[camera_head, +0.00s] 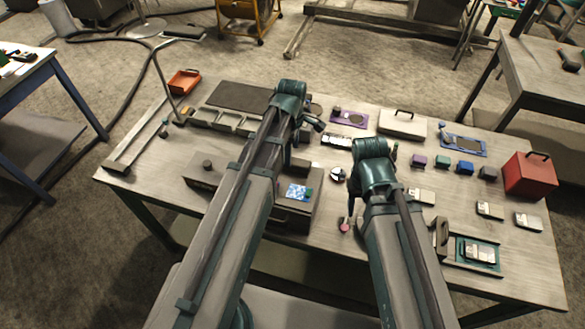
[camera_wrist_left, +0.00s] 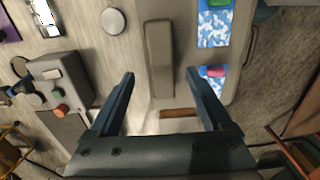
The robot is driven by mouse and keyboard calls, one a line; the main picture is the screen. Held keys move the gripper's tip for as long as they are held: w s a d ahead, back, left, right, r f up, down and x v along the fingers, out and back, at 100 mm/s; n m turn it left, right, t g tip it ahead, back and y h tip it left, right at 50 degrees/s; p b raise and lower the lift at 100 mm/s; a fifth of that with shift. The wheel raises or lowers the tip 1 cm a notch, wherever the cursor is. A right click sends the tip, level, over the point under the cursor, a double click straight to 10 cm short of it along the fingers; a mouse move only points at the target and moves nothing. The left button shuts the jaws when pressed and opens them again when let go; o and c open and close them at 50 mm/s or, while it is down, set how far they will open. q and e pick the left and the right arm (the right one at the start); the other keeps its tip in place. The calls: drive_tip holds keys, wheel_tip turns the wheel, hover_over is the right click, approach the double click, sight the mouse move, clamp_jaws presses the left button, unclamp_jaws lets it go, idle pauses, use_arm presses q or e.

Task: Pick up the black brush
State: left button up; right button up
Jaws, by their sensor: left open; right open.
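I cannot make out a black brush for certain in either view. My left gripper (camera_wrist_left: 162,98) is open in the left wrist view, with nothing between its fingers. A long grey-brown block (camera_wrist_left: 159,60) lies beyond the gap between them. In the head view my left arm hides most of that gripper and part of the table under it. My right gripper (camera_head: 352,192) points down over the middle of the table; its fingers are small and partly hidden there. A small pink-tipped piece (camera_head: 344,227) shows just below it.
The wooden table (camera_head: 140,172) holds a brown box (camera_head: 205,178) with a blue-and-white card (camera_head: 299,192), a red box (camera_head: 528,175), an orange tray (camera_head: 184,82), a pale case (camera_head: 402,124) and several small blocks. The table's left front area is fairly clear.

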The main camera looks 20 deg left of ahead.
use_arm(q)
wheel_tip(320, 180, down, 5)
drive_tip(key=b, duration=0.5)
drive_tip(key=shift+s+d+f, duration=0.1)
drive_tip(key=shift+s+d, duration=0.05)
clamp_jaws()
